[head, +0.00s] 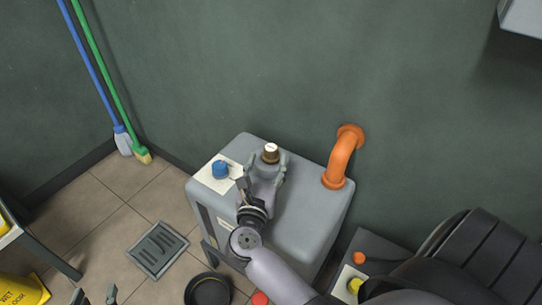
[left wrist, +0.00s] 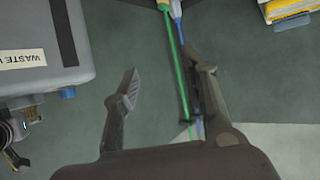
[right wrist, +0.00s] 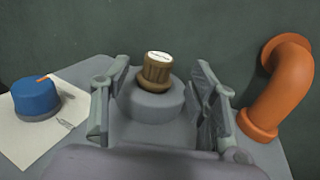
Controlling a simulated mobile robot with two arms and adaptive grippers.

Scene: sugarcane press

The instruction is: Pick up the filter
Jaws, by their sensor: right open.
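No part is plainly marked as the filter. A brown ribbed cap with a white top (head: 271,152) stands upright on a round grey boss on top of the grey machine (head: 310,215). It also shows in the right wrist view (right wrist: 156,70). My right gripper (head: 267,167) is open, with one finger on each side of the cap and boss. Gaps show between the fingers and the cap. My left gripper (left wrist: 162,75) is open and empty. Only its fingertips show at the lower left of the head view (head: 97,296).
A blue knob (head: 220,169) on a white label sits left of the cap. An orange pipe (head: 342,155) rises at right. A black round container (head: 207,291) stands on the floor by a drain grate (head: 158,250). Brooms (head: 105,85) lean at left.

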